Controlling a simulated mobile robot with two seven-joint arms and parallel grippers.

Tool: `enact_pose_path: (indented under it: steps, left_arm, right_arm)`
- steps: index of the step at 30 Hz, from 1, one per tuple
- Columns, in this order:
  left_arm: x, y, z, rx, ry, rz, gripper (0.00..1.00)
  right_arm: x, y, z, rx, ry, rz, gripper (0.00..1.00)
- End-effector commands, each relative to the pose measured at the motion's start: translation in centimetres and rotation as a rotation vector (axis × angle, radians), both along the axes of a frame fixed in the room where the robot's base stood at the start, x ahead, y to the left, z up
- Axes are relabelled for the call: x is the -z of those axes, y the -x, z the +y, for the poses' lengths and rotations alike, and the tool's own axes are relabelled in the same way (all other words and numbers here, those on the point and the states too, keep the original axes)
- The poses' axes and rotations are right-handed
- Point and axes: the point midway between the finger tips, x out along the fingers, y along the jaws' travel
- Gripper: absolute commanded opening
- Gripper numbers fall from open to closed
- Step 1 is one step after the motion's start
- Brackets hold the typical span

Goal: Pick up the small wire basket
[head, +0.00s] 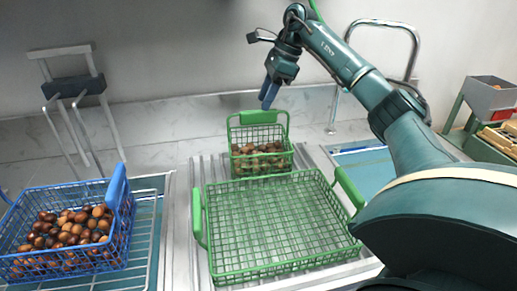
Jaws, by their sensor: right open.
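The small green wire basket (233,138) stands on the metal rack behind the large green basket, with several chestnuts (262,158) in its lower part. Its handle (257,115) stands upright above the rim. My right arm comes in from the right, and its gripper (267,102) points down at the basket's top, near the handle. The gripper is open and appears empty. I cannot tell whether its fingers touch the handle. My left gripper is out of view.
A large empty green wire basket (275,225) stands in front of the small one. A blue wire basket (125,235) full of chestnuts sits at the left. A metal faucet-like rail (383,23) stands behind my right arm. A grey bin (490,97) is at the far right.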

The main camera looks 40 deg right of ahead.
Motion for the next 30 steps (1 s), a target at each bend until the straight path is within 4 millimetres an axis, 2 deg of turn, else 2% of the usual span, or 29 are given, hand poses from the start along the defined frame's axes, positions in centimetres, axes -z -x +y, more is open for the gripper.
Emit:
enact_pose_path:
  steps: [9,18,30]
  left_arm:
    - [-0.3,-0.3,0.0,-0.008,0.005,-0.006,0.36]
    - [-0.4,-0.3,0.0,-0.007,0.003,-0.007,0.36]
    - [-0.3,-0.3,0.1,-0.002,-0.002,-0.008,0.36]
  right_arm:
    - [4.0,-0.7,1.7,-0.001,0.0,0.002,0.41]
    - [4.5,-0.9,1.9,0.0,-0.001,-0.001,0.41]
    - [4.5,-0.9,1.9,0.0,-0.001,-0.001,0.09]
